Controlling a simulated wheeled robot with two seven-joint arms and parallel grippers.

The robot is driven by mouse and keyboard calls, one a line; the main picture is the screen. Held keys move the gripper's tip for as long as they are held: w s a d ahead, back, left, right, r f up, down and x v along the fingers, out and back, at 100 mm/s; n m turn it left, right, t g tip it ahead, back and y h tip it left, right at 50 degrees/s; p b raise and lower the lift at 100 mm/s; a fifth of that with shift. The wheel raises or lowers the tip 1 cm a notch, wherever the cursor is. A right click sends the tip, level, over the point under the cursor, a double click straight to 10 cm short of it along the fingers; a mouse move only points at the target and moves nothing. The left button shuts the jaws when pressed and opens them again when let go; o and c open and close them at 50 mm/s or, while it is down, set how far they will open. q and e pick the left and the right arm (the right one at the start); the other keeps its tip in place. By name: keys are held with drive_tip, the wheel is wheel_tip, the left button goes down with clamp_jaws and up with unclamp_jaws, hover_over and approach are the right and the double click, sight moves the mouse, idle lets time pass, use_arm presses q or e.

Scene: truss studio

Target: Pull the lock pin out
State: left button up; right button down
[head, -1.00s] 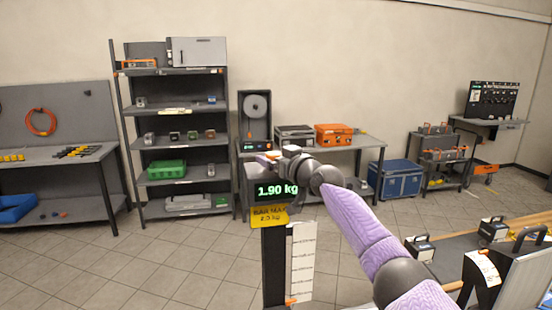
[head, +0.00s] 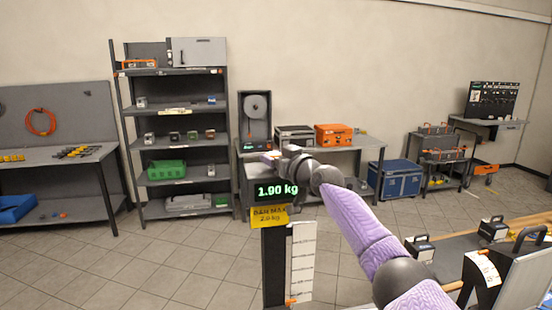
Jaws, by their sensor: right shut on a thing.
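A dark stand (head: 273,262) rises in the centre front. Its display (head: 276,190) reads 1.90 kg, and a yellow label (head: 269,216) hangs below it. My right arm comes in from the lower right, and my right gripper (head: 270,157) is at the top of the stand, just above the display. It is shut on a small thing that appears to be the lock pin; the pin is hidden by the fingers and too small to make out. My left gripper is out of view.
A white scale strip (head: 301,262) is fixed beside the stand's post. A bench (head: 455,250) with black weights (head: 419,247) stands at the lower right. Shelves (head: 182,140) and a table with an orange case (head: 333,134) stand behind. The floor to the left is clear.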

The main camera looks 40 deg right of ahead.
sight(278, 155)
wheel_tip(278, 155, up, 4)
drive_tip(key=shift+f+p, duration=0.15)
drive_tip(key=shift+p, duration=0.85)
drive_tip(key=shift+c, duration=0.5)
unclamp_jaws()
drive_tip(key=shift+f, duration=0.1)
drive_tip(key=shift+s+f, duration=0.1)
drive_tip(key=shift+s, duration=0.25)
drive_tip(key=s+a+b, duration=0.1)
drive_tip(key=s+b, duration=0.3)
drive_tip(key=s, duration=0.5)
drive_tip(key=shift+b, duration=0.3)
